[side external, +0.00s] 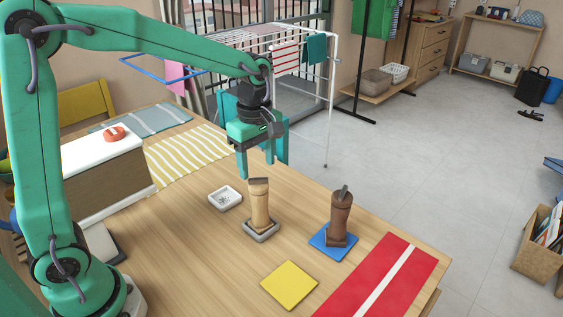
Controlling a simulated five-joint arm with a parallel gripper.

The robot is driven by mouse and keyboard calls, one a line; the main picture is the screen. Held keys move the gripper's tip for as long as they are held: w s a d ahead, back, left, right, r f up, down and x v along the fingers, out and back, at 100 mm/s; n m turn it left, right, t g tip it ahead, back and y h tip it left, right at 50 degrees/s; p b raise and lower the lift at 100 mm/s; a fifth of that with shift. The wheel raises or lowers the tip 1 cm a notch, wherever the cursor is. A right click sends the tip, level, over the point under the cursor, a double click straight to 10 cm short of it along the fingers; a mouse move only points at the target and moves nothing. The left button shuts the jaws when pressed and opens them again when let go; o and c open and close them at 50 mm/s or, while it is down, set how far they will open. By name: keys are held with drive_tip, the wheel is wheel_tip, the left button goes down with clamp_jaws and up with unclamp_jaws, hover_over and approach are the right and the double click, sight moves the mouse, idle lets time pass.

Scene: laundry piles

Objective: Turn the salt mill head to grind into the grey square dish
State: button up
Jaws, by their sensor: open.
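A pale wooden mill (260,210) with a darker head (259,184) stands upright on a grey square dish (262,236). A dark brown mill (339,215) stands upright on a blue square dish (333,250) to its right. No label shows which mill holds salt; the pale one is on the grey dish. My gripper (264,168) is open, its fingers pointing down, above and slightly behind the pale mill's head in this view. It appears empty. Whether the fingers reach around the head cannot be told from this one angle.
A small white dish (225,197) with dark bits lies left of the pale mill. A yellow square (289,285) and a red cloth with a white stripe (363,290) lie in front. A white-topped box (100,152) with a red object stands at left. Bare wood (185,240) is left-front.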

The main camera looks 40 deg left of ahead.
sight(258, 178)
drive_tip(key=shift+f, duration=0.1)
idle(0.3)
drive_tip(key=shift+f, duration=3.35)
drive_tip(key=shift+c, duration=0.5)
drive_tip(key=c, duration=0.5)
